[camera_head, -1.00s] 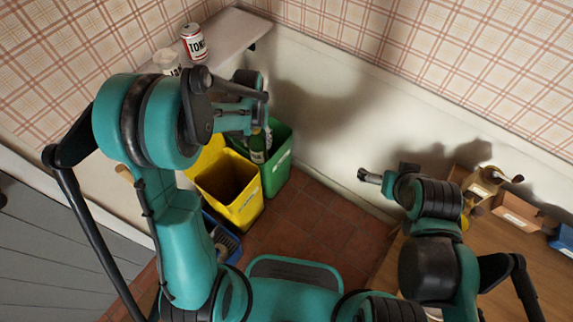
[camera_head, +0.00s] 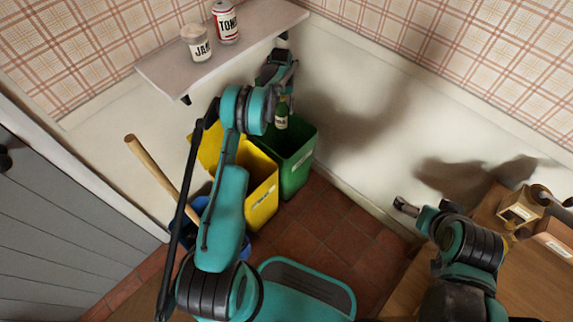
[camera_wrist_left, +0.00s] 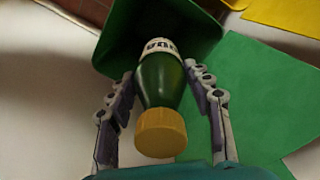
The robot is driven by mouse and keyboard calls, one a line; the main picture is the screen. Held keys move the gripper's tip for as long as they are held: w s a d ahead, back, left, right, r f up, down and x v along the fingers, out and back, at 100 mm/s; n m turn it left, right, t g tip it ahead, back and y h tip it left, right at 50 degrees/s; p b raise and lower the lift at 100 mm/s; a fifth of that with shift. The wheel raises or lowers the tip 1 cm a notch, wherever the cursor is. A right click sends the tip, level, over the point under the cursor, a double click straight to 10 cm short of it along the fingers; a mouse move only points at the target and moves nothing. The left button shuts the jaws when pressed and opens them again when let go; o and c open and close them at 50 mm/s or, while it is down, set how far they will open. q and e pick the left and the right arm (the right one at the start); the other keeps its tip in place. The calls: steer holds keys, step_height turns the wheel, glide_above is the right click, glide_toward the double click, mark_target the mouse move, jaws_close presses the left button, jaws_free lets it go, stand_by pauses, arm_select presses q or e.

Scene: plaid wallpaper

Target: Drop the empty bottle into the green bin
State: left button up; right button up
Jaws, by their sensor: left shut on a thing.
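The green bottle (camera_head: 281,119) has a pale label and hangs below my left gripper (camera_head: 281,88), over the opening of the green bin (camera_head: 297,178). In the left wrist view the bottle (camera_wrist_left: 161,78) shows its yellow cap (camera_wrist_left: 162,132) toward the camera. Its lower end points toward the dark inside of the green bin (camera_wrist_left: 115,42). The fingers of my left gripper (camera_wrist_left: 162,98) stand on both sides of the bottle, shut on it. My right gripper (camera_head: 404,206) is small at the right, near the wooden table; its jaws are unclear.
A yellow bin (camera_head: 263,198) stands beside the green bin, with a blue bin (camera_head: 199,205) further left. A shelf (camera_head: 160,72) above holds a jar (camera_head: 197,43) and a tomato can (camera_head: 226,22). A wooden table (camera_head: 425,275) is at the right; tiled floor (camera_head: 330,225) lies between.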

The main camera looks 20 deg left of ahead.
arm_select(q)
steer(key=shift+w+a+f, duration=0.15)
steer(key=shift+a+f, duration=0.1)
steer(key=shift+f, duration=0.3)
steer(key=shift+f+b, duration=1.2)
steer(key=shift+f, duration=1.6)
steer(key=o, duration=1.4)
steer(key=shift+r, duration=0.1)
step_height(320, 180, up, 7)
steer(key=shift+r, duration=0.2)
